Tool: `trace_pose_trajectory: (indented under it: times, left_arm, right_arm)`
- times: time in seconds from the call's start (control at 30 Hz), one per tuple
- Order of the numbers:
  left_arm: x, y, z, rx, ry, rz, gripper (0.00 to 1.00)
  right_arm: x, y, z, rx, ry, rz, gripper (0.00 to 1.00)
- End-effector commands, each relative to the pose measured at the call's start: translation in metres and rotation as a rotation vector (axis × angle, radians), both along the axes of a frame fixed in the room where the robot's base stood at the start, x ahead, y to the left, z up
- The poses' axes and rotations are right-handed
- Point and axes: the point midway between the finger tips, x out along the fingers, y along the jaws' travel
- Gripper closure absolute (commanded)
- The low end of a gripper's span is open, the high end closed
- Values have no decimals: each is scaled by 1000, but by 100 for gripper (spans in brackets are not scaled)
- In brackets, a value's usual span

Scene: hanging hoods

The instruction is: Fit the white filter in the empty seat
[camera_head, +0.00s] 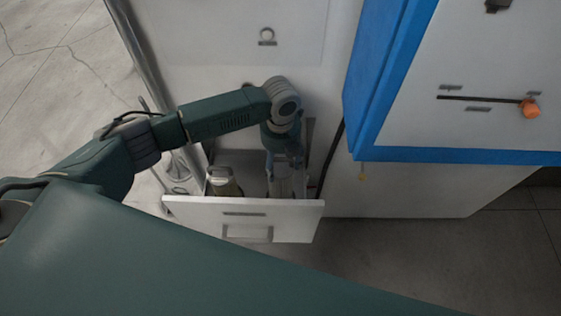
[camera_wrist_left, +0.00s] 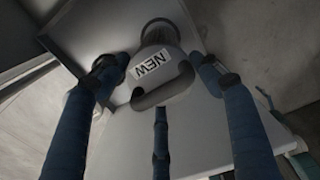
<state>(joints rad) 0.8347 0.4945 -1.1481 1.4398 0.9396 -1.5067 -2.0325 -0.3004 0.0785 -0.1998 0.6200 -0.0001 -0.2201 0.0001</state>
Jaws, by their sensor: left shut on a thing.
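The filter (camera_wrist_left: 165,75) shows in the left wrist view as a pale round body with a white "NEW" label and a dark curved handle. My left gripper (camera_wrist_left: 158,72) is shut on it, with fingers on both sides and one finger below the handle. In the head view my left gripper (camera_head: 287,185) reaches down into an open white drawer (camera_head: 245,212). The filter is mostly hidden there by the gripper and the drawer front. I cannot make out the empty seat in either view. My right gripper is not in view.
An olive canister with a pale top (camera_head: 223,183) stands in the drawer, left of my gripper. A blue-framed hood (camera_head: 375,75) with an orange knob (camera_head: 530,109) hangs close on the right. Grey floor (camera_head: 430,260) lies clear in front of the drawer.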

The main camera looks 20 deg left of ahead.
Motion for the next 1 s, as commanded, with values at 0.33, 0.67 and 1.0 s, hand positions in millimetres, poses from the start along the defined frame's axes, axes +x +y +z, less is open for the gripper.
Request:
trace_pose_trajectory:
  times: [0.33,0.67,1.0]
  left_arm:
    - [1,0,2,-1,-2,0,67]
    - [2,-1,2,-1,-2,0,67]
    - [2,-1,2,-1,-2,0,67]
  right_arm:
    - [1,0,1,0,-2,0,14]
    - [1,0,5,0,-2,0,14]
    - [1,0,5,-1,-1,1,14]
